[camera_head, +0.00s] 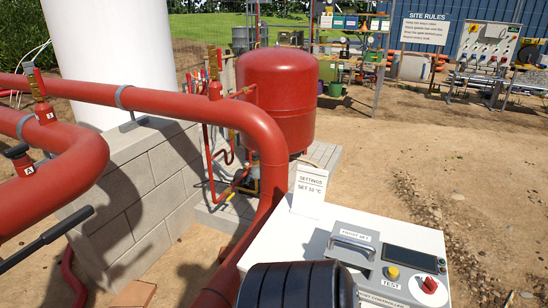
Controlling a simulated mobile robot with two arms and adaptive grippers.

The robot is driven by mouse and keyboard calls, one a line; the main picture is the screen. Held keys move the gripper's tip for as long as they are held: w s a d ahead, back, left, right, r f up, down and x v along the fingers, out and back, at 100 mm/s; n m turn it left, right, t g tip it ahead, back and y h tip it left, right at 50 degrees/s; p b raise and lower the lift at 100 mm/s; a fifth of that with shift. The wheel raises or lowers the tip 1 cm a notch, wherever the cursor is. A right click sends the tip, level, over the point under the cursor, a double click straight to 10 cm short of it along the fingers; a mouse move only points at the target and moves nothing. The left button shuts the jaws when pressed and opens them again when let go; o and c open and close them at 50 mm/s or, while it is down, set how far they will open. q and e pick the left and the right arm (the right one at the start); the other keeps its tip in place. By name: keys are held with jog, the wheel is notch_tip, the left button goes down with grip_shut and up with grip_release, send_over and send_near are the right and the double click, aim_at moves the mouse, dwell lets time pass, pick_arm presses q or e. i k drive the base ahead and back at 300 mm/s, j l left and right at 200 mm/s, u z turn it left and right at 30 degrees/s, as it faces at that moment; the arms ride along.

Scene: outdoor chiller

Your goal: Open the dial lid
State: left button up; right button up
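A grey controller panel (390,286) is set into the white cabinet top at the lower right. On its left part is a grey lid (354,251) with a bar handle (350,243) and a small label that seems to read "FROST SET". The lid looks shut, and no dial shows beneath it. To its right are a dark display (413,264), a yellow button (392,272) marked "TEST" and a red knob (430,284). Neither of my grippers can be made out. A black ribbed cylinder at the bottom hides the cabinet's near left part.
A white card (309,186) reading "SETTINGS" and "SET 50 °C" stands at the cabinet's back left. Thick red pipes (180,104) run across the left, beside a block wall (160,165) and red tank (277,95). Bare ground lies to the right.

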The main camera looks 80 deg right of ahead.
aim_at(352, 244)
jog(key=z, duration=0.5)
jog(key=l+z, duration=0.1)
jog(key=z, duration=0.4)
jog(key=k+z, duration=0.1)
jog(key=z, duration=0.35)
jog(key=l+z, duration=0.15)
jog(key=z, duration=0.85)
jog(key=l+z, duration=0.1)
jog(key=z, duration=0.4)
